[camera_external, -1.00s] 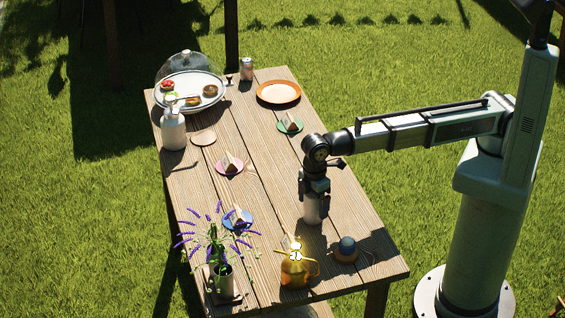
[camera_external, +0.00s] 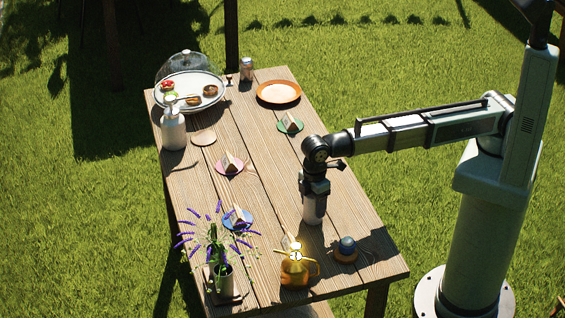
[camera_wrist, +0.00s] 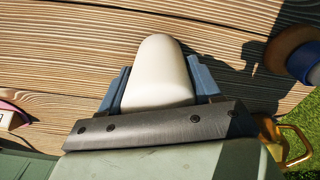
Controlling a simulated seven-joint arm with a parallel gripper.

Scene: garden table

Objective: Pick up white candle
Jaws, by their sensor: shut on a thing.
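The white candle (camera_external: 313,208) stands upright on the wooden table (camera_external: 275,185), near its right edge in the external view. My gripper (camera_external: 313,190) is above it with its fingers around its upper part. In the wrist view the candle (camera_wrist: 160,65) shows as a smooth, round-ended white shape between the two blue-grey fingers (camera_wrist: 158,90). The fingers are shut on it from both sides. Whether its base touches the table I cannot tell.
A potted lavender (camera_external: 223,280) stands front left. Small plates with wedges (camera_external: 230,165), an orange plate (camera_external: 279,92), a white bottle (camera_external: 173,130) and a domed tray (camera_external: 215,103) are farther away.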

